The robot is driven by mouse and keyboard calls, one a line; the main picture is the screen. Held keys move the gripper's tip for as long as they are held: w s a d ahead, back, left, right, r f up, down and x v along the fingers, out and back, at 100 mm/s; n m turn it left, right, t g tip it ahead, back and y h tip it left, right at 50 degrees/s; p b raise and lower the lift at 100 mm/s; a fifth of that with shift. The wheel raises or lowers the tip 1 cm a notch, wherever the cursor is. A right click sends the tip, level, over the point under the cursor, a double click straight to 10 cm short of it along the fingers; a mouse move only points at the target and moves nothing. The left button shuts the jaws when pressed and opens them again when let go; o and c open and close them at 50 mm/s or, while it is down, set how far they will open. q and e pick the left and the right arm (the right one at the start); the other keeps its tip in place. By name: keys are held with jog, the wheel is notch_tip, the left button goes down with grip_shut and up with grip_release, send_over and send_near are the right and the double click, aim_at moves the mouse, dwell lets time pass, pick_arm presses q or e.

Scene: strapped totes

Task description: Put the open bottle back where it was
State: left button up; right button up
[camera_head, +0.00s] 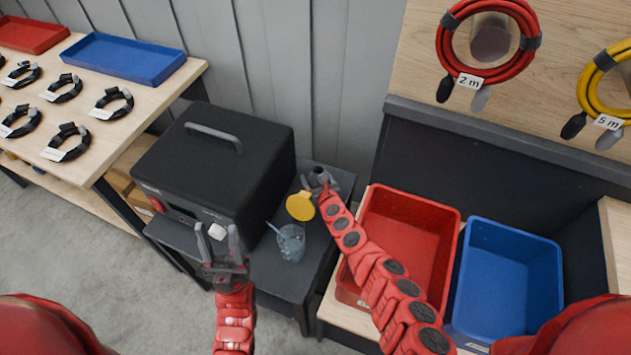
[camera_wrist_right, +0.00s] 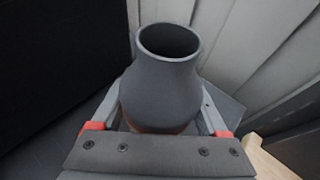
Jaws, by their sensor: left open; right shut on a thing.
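The open bottle is dark grey with a wide round mouth and no cap on it. It fills the middle of the right wrist view (camera_wrist_right: 165,90), upright between the fingers of my right gripper. In the head view the bottle (camera_head: 319,174) shows small at the end of my right arm, over the back of the dark stand. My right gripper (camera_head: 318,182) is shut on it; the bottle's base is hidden. My left gripper (camera_head: 217,243) is open in front of the black box-shaped machine. A small white piece (camera_head: 217,231) shows between its fingertips; I cannot tell whether it touches them.
A clear glass (camera_head: 291,243) with a stirrer stands on the dark stand (camera_head: 283,283), beside the black machine (camera_head: 215,160). A yellow round thing (camera_head: 300,206) is near my right gripper. A red tote (camera_head: 410,235) and blue tote (camera_head: 508,280) are at right.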

aim_at(318, 184)
jog(key=shift+f, duration=0.1)
jog(key=o, duration=1.5)
jog(key=shift+o, duration=0.2)
jog(key=shift+r, duration=0.2)
jog(key=shift+s+r+p, duration=0.15)
jog(key=shift+r+p, duration=0.05)
jog(key=shift+p, duration=0.1)
jog(key=p+v, duration=0.5)
jog(key=v, duration=0.1)
jog(key=shift+r, duration=0.1)
jog(key=shift+s+d+p, duration=0.2)
jog(key=shift+s+p, duration=0.15)
jog(key=shift+s, duration=0.2)
